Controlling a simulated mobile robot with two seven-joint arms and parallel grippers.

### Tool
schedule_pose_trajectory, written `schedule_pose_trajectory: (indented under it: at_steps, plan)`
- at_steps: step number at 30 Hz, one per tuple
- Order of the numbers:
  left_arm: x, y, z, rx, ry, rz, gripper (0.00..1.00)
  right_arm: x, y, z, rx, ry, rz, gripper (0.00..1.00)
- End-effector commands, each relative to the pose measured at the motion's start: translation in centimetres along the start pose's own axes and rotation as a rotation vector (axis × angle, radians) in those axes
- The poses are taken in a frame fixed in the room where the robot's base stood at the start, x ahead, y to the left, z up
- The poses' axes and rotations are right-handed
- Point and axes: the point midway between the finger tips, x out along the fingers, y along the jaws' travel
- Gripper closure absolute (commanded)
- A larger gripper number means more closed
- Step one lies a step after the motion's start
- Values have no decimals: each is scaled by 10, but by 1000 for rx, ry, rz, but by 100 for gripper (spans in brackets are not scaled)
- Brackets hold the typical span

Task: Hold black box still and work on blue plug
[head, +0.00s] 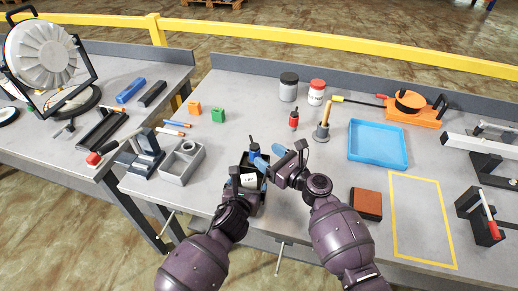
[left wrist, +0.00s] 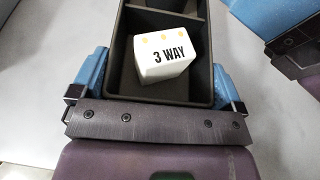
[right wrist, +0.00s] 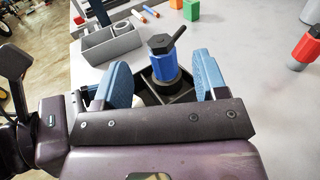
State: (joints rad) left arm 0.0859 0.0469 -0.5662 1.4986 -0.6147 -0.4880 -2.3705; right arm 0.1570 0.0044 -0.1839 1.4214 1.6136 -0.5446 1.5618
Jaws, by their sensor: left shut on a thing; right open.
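The black box (head: 240,160) stands on the grey table in front of me. It is divided into compartments. My left gripper (left wrist: 155,85) is shut on the black box (left wrist: 118,60), with a blue finger against each side wall. A white block marked "3 WAY" (left wrist: 162,55) sits in its near compartment and also shows in the head view (head: 249,181). The blue plug (right wrist: 164,66), with a black top and side lever, stands upright at the box's far end; it shows in the head view (head: 254,151). My right gripper (right wrist: 163,82) is open, its fingers on either side of the plug's line, apparently not touching it.
A grey divided tray (head: 181,162) lies left of the box. A blue tray (head: 378,146) and a brown block (head: 366,204) lie to the right.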

Motion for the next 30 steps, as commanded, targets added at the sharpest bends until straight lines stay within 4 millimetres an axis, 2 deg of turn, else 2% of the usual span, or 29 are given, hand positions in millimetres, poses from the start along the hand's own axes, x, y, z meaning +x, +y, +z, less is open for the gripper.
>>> schedule_pose_trajectory:
  at_steps: [3,10,15,23,24,30]
  plan:
    - [0,0,0,0,0,0,34,-24,0,-1,0,1,-2,34]
    - [0,0,0,0,0,0,34,-54,0,0,0,0,-1,34]
    - [0,0,0,0,0,0,34,-63,0,0,1,0,0,34]
    - [0,0,0,0,0,0,34,-64,0,0,1,-1,0,34]
    - [0,0,0,0,0,0,2,-64,0,0,1,-1,0,34]
    - [0,0,0,0,0,0,0,-63,0,0,0,-1,0,34]
